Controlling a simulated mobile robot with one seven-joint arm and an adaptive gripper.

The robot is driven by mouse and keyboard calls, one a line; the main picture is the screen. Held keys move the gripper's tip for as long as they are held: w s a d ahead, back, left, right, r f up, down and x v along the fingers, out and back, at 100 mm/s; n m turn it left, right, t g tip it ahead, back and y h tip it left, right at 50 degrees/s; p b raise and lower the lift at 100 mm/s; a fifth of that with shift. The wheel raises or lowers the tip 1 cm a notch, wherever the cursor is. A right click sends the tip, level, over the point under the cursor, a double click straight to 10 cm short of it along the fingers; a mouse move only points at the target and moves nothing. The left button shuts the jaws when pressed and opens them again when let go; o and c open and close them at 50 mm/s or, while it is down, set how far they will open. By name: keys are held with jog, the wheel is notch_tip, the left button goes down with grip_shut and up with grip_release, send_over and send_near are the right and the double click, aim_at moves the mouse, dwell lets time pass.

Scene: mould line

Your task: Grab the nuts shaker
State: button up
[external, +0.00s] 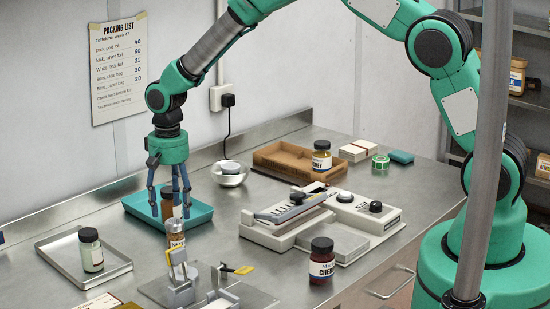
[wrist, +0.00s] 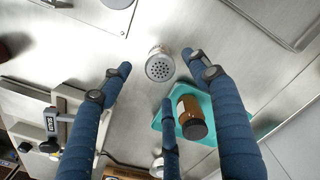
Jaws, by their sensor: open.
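A small shaker (external: 176,246) with brown contents, a pale label and a silver lid stands upright on the steel bench; the label's full wording is not readable. In the wrist view its perforated round lid (wrist: 160,68) shows from above, between the fingertips. My gripper (external: 171,212) has three blue fingers pointing down, spread apart and empty, just above and around the top of the shaker. The fingers also show in the wrist view (wrist: 157,76), with none clearly touching the shaker.
A teal tray (external: 200,214) with a brown jar (external: 167,204) is close behind the shaker. A metal clamp fixture (external: 180,288) stands just in front. A sealing machine (external: 300,222) and a cherry jar (external: 322,262) are to the right. A metal tray (external: 117,262) with a pale jar lies left.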

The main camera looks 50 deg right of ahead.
aim_at(174, 222)
jog(key=shift+f, duration=2.4)
jog(key=shift+f, duration=0.15)
jog(key=shift+w+d+f, duration=0.1)
jog(key=shift+f, duration=2.4)
jog(key=c, duration=1.4)
jog(key=shift+o, duration=0.2)
jog(key=shift+r, duration=0.15)
